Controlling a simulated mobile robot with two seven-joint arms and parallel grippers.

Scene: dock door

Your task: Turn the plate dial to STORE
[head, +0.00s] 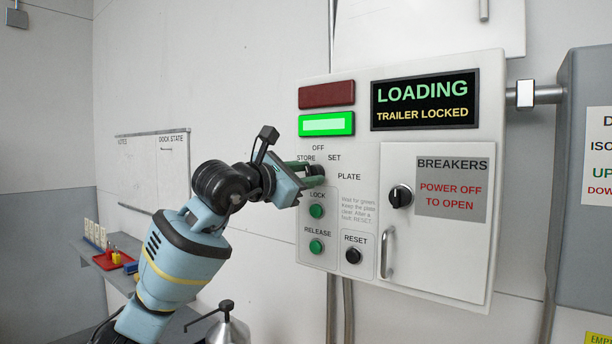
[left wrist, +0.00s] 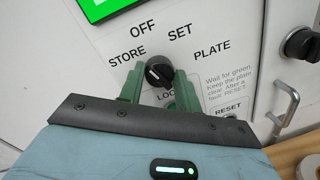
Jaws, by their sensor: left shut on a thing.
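The plate dial (head: 318,170) is a black round knob on the white control panel, with OFF, STORE, SET and PLATE printed around and above it. In the left wrist view the dial (left wrist: 159,72) shows a short white mark on its upper left part, roughly towards STORE; its exact setting is hard to tell. My left gripper (head: 306,173) comes from the left and is shut on the dial. Its two green fingers stand on either side of the knob in the left wrist view (left wrist: 158,84). My right gripper is not in view.
The display (head: 425,99) reads LOADING, TRAILER LOCKED. The green lamp (head: 326,124) is lit; the red lamp (head: 326,94) is dark. Below the dial are the LOCK button (head: 316,211), RELEASE button (head: 316,246) and RESET button (head: 353,256). The breaker door (head: 435,240) with its handle is shut.

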